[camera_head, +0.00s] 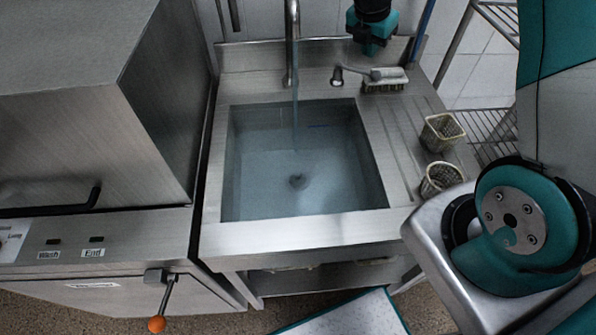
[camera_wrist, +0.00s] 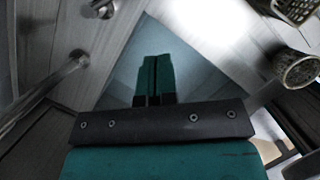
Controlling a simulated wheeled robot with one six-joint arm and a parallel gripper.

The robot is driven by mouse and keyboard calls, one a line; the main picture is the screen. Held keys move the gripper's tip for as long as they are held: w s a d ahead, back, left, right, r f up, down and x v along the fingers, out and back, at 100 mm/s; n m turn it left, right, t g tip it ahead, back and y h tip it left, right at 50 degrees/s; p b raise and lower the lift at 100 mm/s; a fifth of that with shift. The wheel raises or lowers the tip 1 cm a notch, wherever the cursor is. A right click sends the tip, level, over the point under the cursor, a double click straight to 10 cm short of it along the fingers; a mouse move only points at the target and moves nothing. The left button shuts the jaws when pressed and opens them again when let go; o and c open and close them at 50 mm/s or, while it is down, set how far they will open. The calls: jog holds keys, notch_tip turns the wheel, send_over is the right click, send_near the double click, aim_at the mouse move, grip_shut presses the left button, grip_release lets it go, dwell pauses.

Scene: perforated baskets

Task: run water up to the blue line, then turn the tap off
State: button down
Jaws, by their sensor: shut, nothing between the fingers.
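The steel sink basin (camera_head: 300,228) holds clear bluish water (camera_head: 330,185). The tap (camera_head: 291,45) stands behind it, and a thin stream falls from its spout into the water. A short blue line (camera_head: 318,126) shows on the basin's far wall. The water's edge there is faint, so I cannot tell its exact height against the line. A small metal knob (camera_head: 337,78) sits on the deck right of the tap. My gripper (camera_head: 371,47) is at the top of the head view, apart from the knob. In the wrist view its teal fingers (camera_wrist: 155,80) are together and empty.
A brush (camera_head: 385,82) lies on the back deck. Two perforated baskets (camera_head: 441,132) (camera_head: 440,179) stand on the right drainboard. A large steel machine (camera_head: 90,110) is at the left, with an orange-knobbed lever (camera_head: 157,324). A wire rack (camera_head: 490,125) is at the right.

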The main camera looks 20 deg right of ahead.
jog(key=c, duration=1)
grip_release()
jog(key=o, duration=1)
jog(key=shift+m+g+y, duration=0.3)
jog(key=shift+m+y, duration=0.3)
jog(key=shift+y, duration=0.1)
jog(key=w+d, duration=0.1)
jog(key=w+d+b, duration=0.1)
jog(key=w, duration=0.1)
jog(key=w+d+r+b, duration=0.1)
jog(key=shift+w, duration=0.3)
notch_tip(320, 180, up, 4)
jog(key=g+y+b, duration=0.1)
jog(key=y+b, duration=0.1)
send_over(369, 79)
notch_tip(369, 79, down, 17)
jog(key=p, duration=0.3)
jog(key=shift+f, duration=0.15)
